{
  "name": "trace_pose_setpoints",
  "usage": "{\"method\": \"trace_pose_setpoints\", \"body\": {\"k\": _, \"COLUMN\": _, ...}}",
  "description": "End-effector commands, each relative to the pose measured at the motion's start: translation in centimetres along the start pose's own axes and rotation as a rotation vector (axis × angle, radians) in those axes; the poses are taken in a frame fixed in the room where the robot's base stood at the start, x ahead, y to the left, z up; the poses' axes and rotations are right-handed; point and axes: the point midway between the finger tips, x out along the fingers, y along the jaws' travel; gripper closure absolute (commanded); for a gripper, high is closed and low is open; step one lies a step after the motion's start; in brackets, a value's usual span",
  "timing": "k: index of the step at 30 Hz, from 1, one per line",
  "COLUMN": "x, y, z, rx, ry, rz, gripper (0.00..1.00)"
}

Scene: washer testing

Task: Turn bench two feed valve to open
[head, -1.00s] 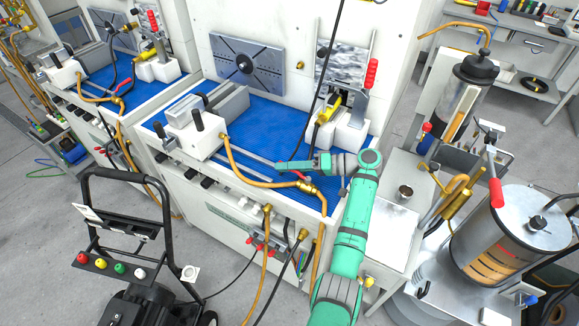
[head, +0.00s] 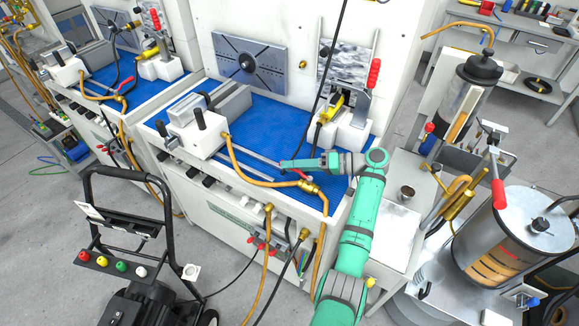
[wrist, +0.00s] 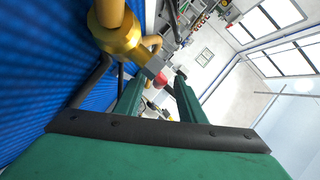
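A brass valve (head: 309,186) sits on the orange hose at the front right edge of the nearer blue-topped bench (head: 262,124). A little of its red lever (head: 302,175) shows just below my gripper (head: 287,164) in the head view. In the wrist view, a brass fitting (wrist: 118,33) with a grey metal piece is at upper left. A red part (wrist: 160,79) shows between the tips of my gripper (wrist: 163,88). The two green fingers stand apart there, with a gap between them. I cannot tell whether either finger touches the lever.
A white clamp block (head: 194,132) stands on the bench left of my gripper. A yellow-handled valve with a white base (head: 345,132) is behind it. A black trolley (head: 128,215) stands at front left. A metal cylinder (head: 505,235) is at right. A black cable hangs close by.

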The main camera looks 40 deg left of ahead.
Motion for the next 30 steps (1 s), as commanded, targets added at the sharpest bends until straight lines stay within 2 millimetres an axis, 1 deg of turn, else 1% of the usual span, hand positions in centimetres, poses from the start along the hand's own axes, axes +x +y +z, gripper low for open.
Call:
{"method": "trace_pose_setpoints", "body": {"k": 1, "x": -1.0, "y": 0.0, "z": -0.1, "rx": 0.001, "ry": 0.003, "rz": 0.001, "gripper": 0.64}}
{"method": "trace_pose_setpoints", "body": {"k": 6, "x": -4.3, "y": 0.0, "z": -0.1, "rx": 0.001, "ry": 0.003, "rz": 0.001, "gripper": 0.64}}
{"method": "trace_pose_setpoints", "body": {"k": 12, "x": -7.2, "y": 0.0, "z": -0.1, "rx": 0.001, "ry": -0.002, "rz": -0.001, "gripper": 0.64}}
{"method": "trace_pose_setpoints", "body": {"k": 15, "x": -8.3, "y": 0.0, "z": -0.1, "rx": 0.001, "ry": -0.003, "rz": -0.001, "gripper": 0.64}}
{"method": "trace_pose_setpoints", "body": {"k": 20, "x": -9.3, "y": 0.1, "z": 0.0, "rx": 0.001, "ry": 0.0, "rz": 0.0, "gripper": 0.64}}
{"method": "trace_pose_setpoints", "body": {"k": 30, "x": -9.4, "y": 0.1, "z": 0.1, "rx": 0.001, "ry": 0.001, "rz": 0.0, "gripper": 0.64}}
